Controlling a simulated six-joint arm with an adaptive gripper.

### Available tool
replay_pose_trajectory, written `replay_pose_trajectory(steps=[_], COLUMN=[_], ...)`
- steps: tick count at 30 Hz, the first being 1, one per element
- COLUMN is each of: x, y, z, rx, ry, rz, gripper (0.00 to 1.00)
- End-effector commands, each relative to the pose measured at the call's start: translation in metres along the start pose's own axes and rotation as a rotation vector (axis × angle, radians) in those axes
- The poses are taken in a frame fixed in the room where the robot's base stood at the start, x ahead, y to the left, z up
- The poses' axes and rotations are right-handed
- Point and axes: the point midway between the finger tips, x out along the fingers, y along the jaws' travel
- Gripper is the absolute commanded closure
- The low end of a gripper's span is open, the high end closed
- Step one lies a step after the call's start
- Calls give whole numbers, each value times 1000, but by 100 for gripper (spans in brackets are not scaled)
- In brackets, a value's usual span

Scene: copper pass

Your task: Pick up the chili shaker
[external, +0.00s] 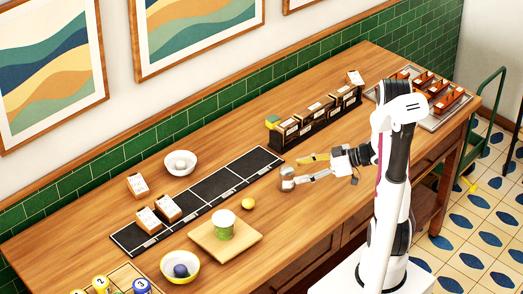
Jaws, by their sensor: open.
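A small grey-brown jar (287,179), which looks like the chili shaker, stands upright on the wooden counter near the right end of the black mat. Its label is too small to read. My gripper (299,169) is low over the counter just right of the jar, with its fingers pointing left towards it. The fingers are spread apart, with nothing visible between them. The lower fingertip appears close to or touching the jar's side; I cannot tell which.
A black sectioned mat (193,202) runs along the counter. A black rack (318,122) stands behind.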

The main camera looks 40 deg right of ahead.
Motion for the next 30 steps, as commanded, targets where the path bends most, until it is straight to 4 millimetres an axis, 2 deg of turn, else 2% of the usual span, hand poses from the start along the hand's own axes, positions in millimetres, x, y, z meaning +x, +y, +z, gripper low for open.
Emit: replay_pose_trajectory(steps=[17, 30], x=[9, 47], y=[-1, -4], z=[-1, -6], rx=[1, 0], ry=[0, 0], rz=[-1, -2], gripper=[43, 43])
